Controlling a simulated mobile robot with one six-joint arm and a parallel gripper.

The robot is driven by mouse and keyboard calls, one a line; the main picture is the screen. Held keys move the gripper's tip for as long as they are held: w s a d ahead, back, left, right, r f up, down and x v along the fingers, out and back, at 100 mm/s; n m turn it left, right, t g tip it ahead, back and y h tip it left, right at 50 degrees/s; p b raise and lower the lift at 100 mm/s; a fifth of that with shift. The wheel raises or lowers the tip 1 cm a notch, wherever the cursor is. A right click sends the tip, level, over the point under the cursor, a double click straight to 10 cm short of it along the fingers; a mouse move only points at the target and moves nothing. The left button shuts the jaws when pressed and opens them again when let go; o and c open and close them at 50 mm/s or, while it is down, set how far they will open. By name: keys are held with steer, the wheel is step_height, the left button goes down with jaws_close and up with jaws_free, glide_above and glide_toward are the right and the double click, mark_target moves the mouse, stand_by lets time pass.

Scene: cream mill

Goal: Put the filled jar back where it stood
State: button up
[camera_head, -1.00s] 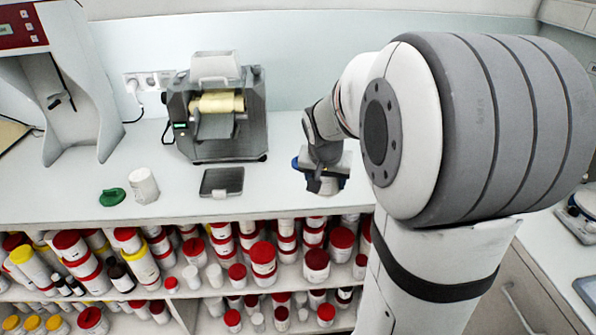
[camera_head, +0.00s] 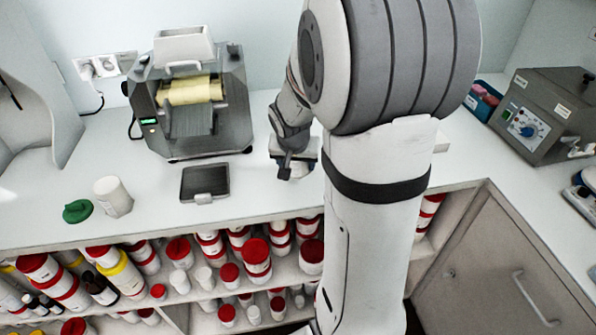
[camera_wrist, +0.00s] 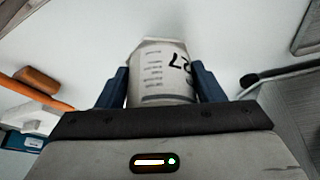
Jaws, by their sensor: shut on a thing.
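My gripper (camera_wrist: 160,84) is shut on a white jar (camera_wrist: 160,62) with printed lines and a handwritten number on its side. The jar sits between the two blue fingers in the wrist view. In the head view my gripper (camera_head: 293,166) is low over the white counter (camera_head: 236,205), right of the mill. My arm hides much of it there, and I cannot tell whether the jar touches the counter. A second white container (camera_head: 113,197) stands on the counter at the left, with a green lid (camera_head: 77,211) beside it.
The grey mill (camera_head: 192,110) with a cream roller stands left of my gripper, with a dark flat pad (camera_head: 205,182) in front. Shelves of red-lidded jars (camera_head: 256,252) lie below the counter edge. A grey instrument box (camera_head: 548,112) stands at the right.

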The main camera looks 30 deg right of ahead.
mark_target(297, 173)
steer(key=shift+s+f, duration=0.1)
steer(key=shift+f, duration=1.6)
steer(key=shift+f+b, duration=0.15)
steer(key=shift+b, duration=0.2)
steer(key=o, duration=1)
steer(key=shift+c, duration=0.2)
